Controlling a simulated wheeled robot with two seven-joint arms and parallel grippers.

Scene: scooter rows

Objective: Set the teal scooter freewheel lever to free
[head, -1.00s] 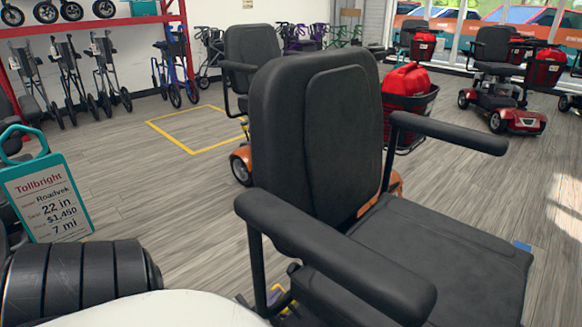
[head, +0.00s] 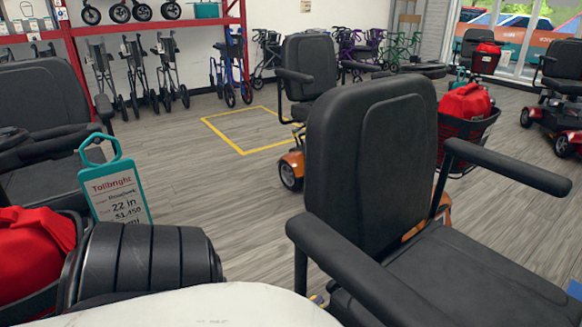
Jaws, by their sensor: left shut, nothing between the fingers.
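No teal scooter body or freewheel lever can be made out. Black and white parts of my own arm fill the bottom left. My left gripper's fingers cannot be clearly made out, and nothing is seen held. My right gripper is not in view.
An orange scooter (head: 291,168) stands beyond the near seat, with a red bag (head: 465,101) in its basket. Left are another black seat (head: 40,98), a red bag (head: 32,245) and a teal-framed price sign (head: 118,190). Bare floor (head: 215,180) lies between, with a yellow outline.

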